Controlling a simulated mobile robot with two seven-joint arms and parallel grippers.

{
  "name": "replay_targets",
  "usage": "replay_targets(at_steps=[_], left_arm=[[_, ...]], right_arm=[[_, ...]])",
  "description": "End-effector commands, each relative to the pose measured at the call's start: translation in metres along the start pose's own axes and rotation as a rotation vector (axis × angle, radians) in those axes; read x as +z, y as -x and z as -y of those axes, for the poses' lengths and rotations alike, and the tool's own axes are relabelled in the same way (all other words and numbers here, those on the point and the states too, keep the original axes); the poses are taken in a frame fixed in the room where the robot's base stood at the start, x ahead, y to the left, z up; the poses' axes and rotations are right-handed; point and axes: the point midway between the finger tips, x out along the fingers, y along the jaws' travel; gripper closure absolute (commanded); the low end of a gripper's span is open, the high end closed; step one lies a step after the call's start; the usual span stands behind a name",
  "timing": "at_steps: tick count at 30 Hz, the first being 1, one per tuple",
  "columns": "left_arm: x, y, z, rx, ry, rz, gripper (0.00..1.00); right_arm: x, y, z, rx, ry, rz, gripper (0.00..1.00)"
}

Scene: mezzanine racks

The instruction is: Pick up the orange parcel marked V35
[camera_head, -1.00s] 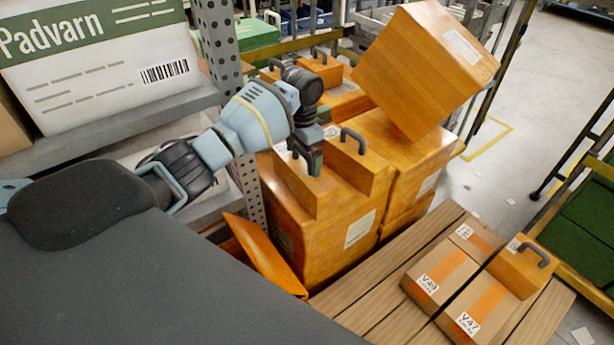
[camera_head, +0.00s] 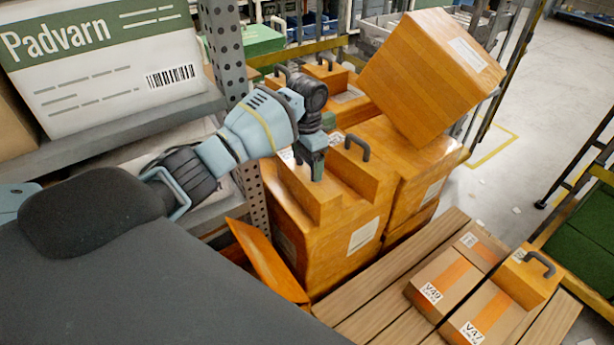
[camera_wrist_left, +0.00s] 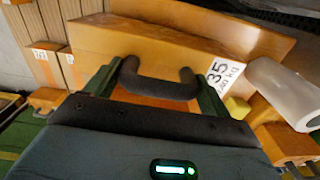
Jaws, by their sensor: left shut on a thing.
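The orange parcel (camera_wrist_left: 150,45) fills the upper middle of the left wrist view. Its white label shows "35" (camera_wrist_left: 222,72); the first letter is not readable. Its dark handle (camera_wrist_left: 160,88) lies between the green fingers. In the head view my left gripper (camera_head: 312,168) points down at a small orange parcel (camera_head: 312,203) on top of a stack of large orange boxes. It is shut on the handle, mostly hidden by the fingers there. I cannot tell whether the parcel is lifted clear. My right gripper is not in view.
Another dark handle (camera_head: 357,146) stands close on the right. A large tilted orange box (camera_head: 425,80) rests behind. A wooden pallet (camera_head: 372,322) carries parcels V49 (camera_head: 440,280) and V47 (camera_head: 480,320). Open floor lies right.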

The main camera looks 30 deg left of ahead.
Motion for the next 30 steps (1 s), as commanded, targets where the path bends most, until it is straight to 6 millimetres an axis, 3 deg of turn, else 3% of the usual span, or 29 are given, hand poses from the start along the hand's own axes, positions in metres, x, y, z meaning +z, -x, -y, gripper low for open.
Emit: replay_targets(at_steps=[5, 12, 24, 30], left_arm=[[0.000, 0.006, 0.000, 0.000, 0.000, 0.000, 0.71], [-0.003, 0.039, -0.004, 0.001, -0.003, -0.002, 0.71], [-0.044, 0.044, -0.091, 0.003, -0.005, 0.000, 0.71], [-0.060, 0.048, -0.125, 0.002, -0.003, 0.000, 0.71]], right_arm=[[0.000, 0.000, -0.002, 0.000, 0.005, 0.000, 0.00], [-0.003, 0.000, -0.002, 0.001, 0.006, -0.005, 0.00], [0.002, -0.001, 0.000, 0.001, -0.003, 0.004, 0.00], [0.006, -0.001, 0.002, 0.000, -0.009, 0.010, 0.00]])
